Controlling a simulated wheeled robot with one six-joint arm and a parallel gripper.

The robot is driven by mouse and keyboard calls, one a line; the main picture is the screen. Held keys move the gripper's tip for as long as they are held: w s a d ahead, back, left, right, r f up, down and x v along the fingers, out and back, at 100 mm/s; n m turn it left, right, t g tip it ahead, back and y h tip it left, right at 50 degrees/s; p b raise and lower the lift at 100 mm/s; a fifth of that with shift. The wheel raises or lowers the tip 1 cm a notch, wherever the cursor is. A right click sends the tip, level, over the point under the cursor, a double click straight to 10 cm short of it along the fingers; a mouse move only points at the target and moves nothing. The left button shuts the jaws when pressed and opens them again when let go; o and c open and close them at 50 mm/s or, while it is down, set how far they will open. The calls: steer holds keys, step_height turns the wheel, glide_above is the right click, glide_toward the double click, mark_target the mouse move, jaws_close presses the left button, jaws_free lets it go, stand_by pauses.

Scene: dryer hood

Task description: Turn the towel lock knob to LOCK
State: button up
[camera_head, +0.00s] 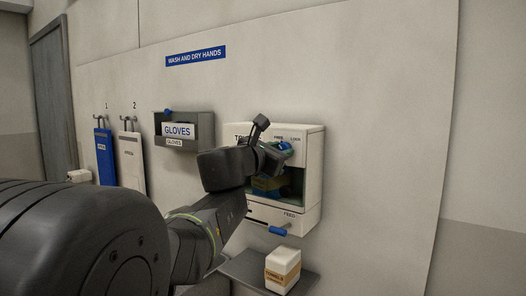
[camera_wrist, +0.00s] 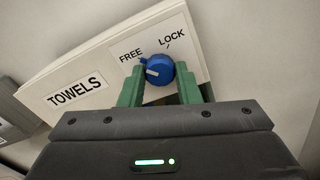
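The blue towel lock knob (camera_wrist: 157,71) is on the white front of the towel dispenser (camera_wrist: 118,62), between the FREE and LOCK labels. Its blue tip points up and left towards FREE, and a white mark shows on its face. In the wrist view, the two green fingers of my gripper (camera_wrist: 160,68) stand on either side of the knob, very close to it. I cannot tell whether they touch it. In the head view, my gripper (camera_head: 281,149) is at the upper front of the dispenser (camera_head: 312,165), and covers part of the knob.
Below the knob are the dispenser's dark opening and a blue FEED handle (camera_head: 278,230). A small labelled box (camera_head: 283,270) stands on a grey shelf (camera_head: 243,268) underneath. A glove box (camera_head: 178,130) in a grey holder hangs to the left. The wall to the right is clear.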

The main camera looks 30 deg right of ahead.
steer(key=c, duration=0.3)
steer(key=shift+c, duration=0.2)
steer(key=shift+f+b, duration=0.1)
steer(key=shift+b, duration=0.25)
steer(key=shift+m+b, duration=8)
steer(key=shift+m, duration=1)
